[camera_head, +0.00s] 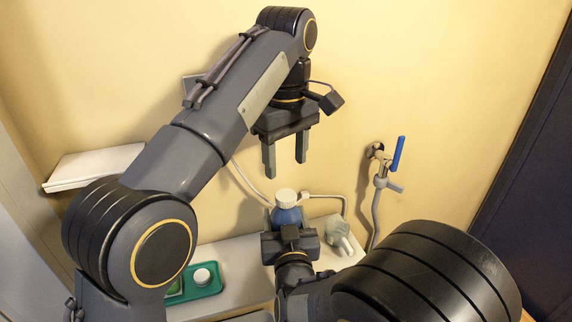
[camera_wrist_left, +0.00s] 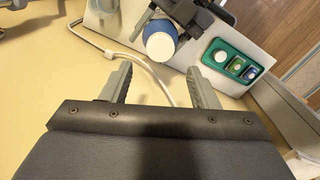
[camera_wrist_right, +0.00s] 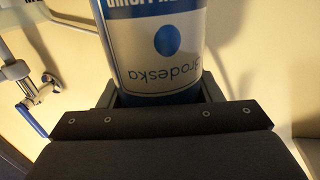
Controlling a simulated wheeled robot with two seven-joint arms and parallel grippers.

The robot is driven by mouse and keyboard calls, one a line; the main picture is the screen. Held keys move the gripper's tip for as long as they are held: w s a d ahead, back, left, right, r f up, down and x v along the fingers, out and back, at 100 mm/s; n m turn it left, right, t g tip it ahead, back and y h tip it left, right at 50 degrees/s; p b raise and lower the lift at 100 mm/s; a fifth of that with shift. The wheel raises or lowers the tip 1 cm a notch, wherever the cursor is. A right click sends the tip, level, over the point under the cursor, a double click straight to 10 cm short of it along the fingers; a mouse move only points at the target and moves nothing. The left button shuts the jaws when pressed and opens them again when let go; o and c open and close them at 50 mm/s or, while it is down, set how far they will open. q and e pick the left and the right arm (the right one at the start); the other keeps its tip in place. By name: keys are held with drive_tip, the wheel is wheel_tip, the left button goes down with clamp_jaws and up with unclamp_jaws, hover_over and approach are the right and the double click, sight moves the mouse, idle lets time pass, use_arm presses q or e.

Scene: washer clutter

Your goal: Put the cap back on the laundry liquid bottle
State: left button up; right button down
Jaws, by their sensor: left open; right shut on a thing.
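The laundry liquid bottle (camera_head: 287,216) is blue and stands upright on the white washer top. A white round cap (camera_head: 286,197) sits on its top, and also shows in the left wrist view (camera_wrist_left: 160,46); I cannot tell how tightly it sits. My right gripper (camera_head: 290,238) is shut on the bottle's body, whose label (camera_wrist_right: 160,42) fills the right wrist view. My left gripper (camera_head: 286,168) is open and empty, pointing down above the cap and apart from it. Its two fingers (camera_wrist_left: 160,80) frame empty space in the left wrist view.
A green tray (camera_head: 211,286) with a white round item (camera_head: 202,276) and other small items lies left of the bottle. A pale object (camera_head: 339,236) stands to its right. A blue-handled tap (camera_head: 398,154) and hoses are on the wall. A white shelf (camera_head: 95,166) is at left.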

sight(286, 194)
use_arm(q)
wheel_tip(286, 194, down, 8)
drive_tip(key=shift+r, duration=0.2)
idle(0.3)
drive_tip(key=c, duration=1)
drive_tip(key=m, duration=0.9)
drive_tip(key=shift+m, duration=0.4)
drive_tip(key=m, duration=0.5)
drive_tip(key=shift+f, duration=0.1)
drive_tip(key=m, duration=0.4)
drive_tip(key=o, duration=1.2)
drive_tip(key=shift+c, duration=0.2)
